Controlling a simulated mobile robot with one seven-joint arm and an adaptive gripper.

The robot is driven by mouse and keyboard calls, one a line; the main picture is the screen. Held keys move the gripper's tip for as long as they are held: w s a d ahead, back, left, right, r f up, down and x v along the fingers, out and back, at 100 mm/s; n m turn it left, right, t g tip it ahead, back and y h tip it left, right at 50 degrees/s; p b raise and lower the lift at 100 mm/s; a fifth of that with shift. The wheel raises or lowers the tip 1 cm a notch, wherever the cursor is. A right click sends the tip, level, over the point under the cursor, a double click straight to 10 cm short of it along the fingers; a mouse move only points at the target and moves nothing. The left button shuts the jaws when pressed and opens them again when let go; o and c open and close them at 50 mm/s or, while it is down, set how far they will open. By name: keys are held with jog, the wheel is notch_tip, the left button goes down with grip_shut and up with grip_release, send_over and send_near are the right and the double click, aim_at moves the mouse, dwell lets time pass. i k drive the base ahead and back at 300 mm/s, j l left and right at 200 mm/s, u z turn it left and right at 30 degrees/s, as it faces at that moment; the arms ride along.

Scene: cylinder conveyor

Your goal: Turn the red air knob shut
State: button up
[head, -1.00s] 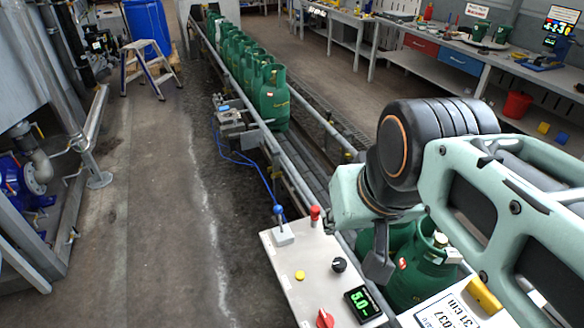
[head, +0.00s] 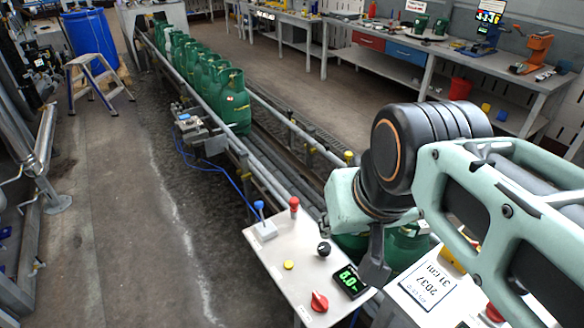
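A red rotary knob (head: 319,302) sits at the near corner of a light grey control panel (head: 272,262). A red-topped post (head: 294,206) stands at the panel's far edge; the pictures do not label which red part is for air. My gripper (head: 375,272) hangs over the panel's right edge, to the right of and above the red knob in the picture, apart from it. Only a dark finger part shows beneath my arm, so its opening is hidden. A green-lit display (head: 350,280) lies just left of the finger.
The panel also carries a black knob (head: 324,248), a yellow button (head: 289,265) and a blue-topped lever (head: 260,213). Green cylinders (head: 235,105) line the conveyor (head: 265,172). A white label plate (head: 428,283) lies right of the panel.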

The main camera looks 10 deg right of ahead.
aim_at(319, 304)
jog(key=j+z, duration=0.35)
jog(key=k+j+z, duration=0.1)
jog(key=j+z, duration=0.2)
jog(key=k+l+u, duration=0.25)
jog(key=k+l, duration=0.25)
jog(key=i+j, duration=0.15)
jog(key=i+u, duration=0.05)
jog(key=i, duration=0.05)
